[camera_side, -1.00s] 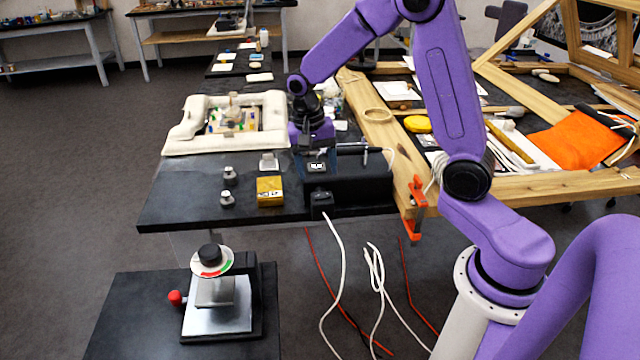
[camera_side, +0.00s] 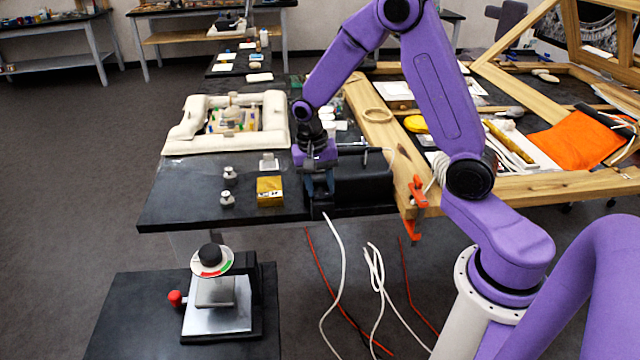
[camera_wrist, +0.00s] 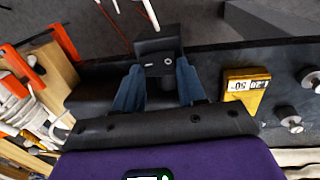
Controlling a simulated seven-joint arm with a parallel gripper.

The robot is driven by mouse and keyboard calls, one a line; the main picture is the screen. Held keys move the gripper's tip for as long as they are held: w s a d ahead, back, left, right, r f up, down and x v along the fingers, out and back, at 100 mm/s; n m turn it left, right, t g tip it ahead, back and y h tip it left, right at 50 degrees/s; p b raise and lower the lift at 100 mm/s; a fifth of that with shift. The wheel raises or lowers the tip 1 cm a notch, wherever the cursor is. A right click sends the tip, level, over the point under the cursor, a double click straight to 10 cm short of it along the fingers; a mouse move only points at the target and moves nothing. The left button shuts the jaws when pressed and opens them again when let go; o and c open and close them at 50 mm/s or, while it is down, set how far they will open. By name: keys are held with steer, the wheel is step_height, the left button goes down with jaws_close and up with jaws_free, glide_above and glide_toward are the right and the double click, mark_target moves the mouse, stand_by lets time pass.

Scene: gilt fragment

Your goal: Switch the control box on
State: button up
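The black control box (camera_side: 365,185) sits at the right end of the near black table, and part of it is hidden by my gripper. In the wrist view, its end block (camera_wrist: 160,62) carries small white marks on a dark face; I cannot tell the switch position. My gripper (camera_side: 320,195) points down over this left end in the side view. In the wrist view my gripper (camera_wrist: 158,78) has its two blue fingers apart, one on each side of the marked face, with nothing held between them. I cannot tell whether the fingers touch the box.
A yellow box (camera_side: 270,191) stands left of my gripper, with small grey weights (camera_side: 228,198) beyond it. A beige padded tray (camera_side: 175,142) lies behind. A wooden frame with an orange clamp (camera_side: 417,205) is to the right. White cables (camera_side: 335,290) hang in front.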

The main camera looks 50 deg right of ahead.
mark_target(318, 193)
steer(key=shift+s+d+t+y, duration=0.1)
steer(key=shift+t+y, duration=0.4)
steer(key=o, duration=1.1)
steer(key=shift+c, duration=0.2)
step_height(318, 193, up, 17)
steer(key=shift+w+a+r, duration=0.2)
steer(key=shift+w+a, duration=0.05)
